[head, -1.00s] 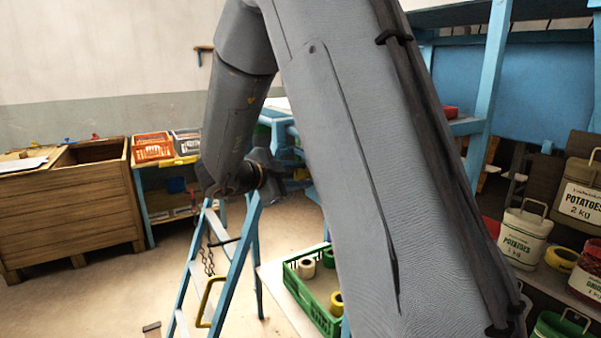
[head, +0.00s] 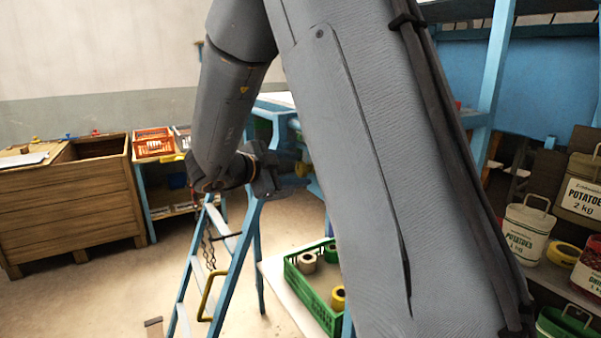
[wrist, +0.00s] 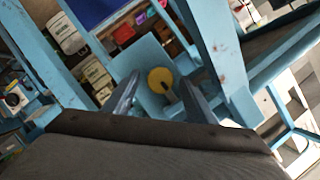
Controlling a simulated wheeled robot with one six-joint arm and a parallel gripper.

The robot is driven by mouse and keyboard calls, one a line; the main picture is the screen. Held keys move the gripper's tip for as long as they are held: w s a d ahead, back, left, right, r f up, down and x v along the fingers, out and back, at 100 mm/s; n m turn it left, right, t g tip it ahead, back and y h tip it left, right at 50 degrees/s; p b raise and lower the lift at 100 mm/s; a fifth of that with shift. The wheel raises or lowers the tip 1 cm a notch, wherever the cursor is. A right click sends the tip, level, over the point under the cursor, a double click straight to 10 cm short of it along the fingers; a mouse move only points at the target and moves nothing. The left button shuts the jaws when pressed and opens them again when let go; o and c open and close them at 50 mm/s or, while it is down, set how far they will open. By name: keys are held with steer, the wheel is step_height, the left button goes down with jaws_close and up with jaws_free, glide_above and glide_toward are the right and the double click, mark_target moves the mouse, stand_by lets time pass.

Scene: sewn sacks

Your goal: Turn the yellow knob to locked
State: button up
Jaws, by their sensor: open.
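The yellow knob (wrist: 160,80) shows in the wrist view as a round disc on a light blue panel (wrist: 138,62). A small dark part shows at its lower right edge. My gripper (wrist: 160,92) has its two fingers apart, and in the picture the knob appears between their tips. I cannot tell how far the fingertips are from the knob. In the head view my gripper (head: 288,175) is beside a blue frame, and its fingers are hard to make out. The knob is not visible in the head view, and I cannot read its setting.
A blue stepladder (head: 225,265) with a chain stands below my arm. A green crate (head: 318,292) with tape rolls is on a white top. A wooden chest (head: 70,205) stands at left. Blue beams (wrist: 215,50) pass close to my gripper.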

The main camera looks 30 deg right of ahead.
steer(key=b+v, duration=0.1)
steer(key=v, duration=0.4)
steer(key=shift+a, duration=0.25)
steer(key=shift+s, duration=0.1)
